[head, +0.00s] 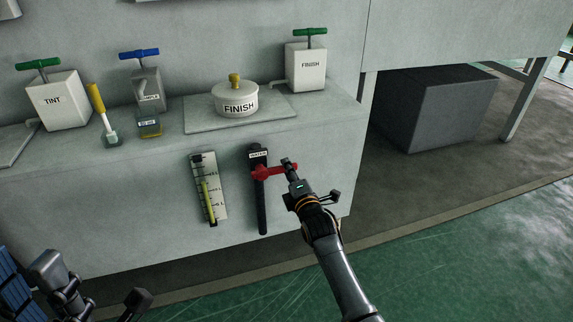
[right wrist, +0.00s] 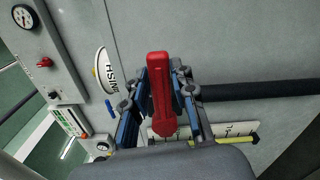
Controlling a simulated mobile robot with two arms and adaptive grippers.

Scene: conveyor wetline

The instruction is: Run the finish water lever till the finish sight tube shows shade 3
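The finish water lever (head: 268,172) is red and sits on a dark vertical pipe under a WATER label on the counter front. It points sideways to the right. My right gripper (head: 288,166) is at its outer end. In the right wrist view the red lever (right wrist: 160,95) stands between the two fingers, which look closed on it. The finish sight tube (head: 208,188) hangs left of the pipe, with a yellow-green column beside a marked scale. The shade reading is too small to tell. My left gripper (head: 137,299) is at the lower left, its opening unclear.
On the counter stand a lidded FINISH pot (head: 236,99), a FINISH box (head: 306,68) with a green handle, a TINT box (head: 58,101), a blue-handled dispenser (head: 147,88) and a yellow-handled tool (head: 102,112). A grey block (head: 430,108) is at right. Green floor lies in front.

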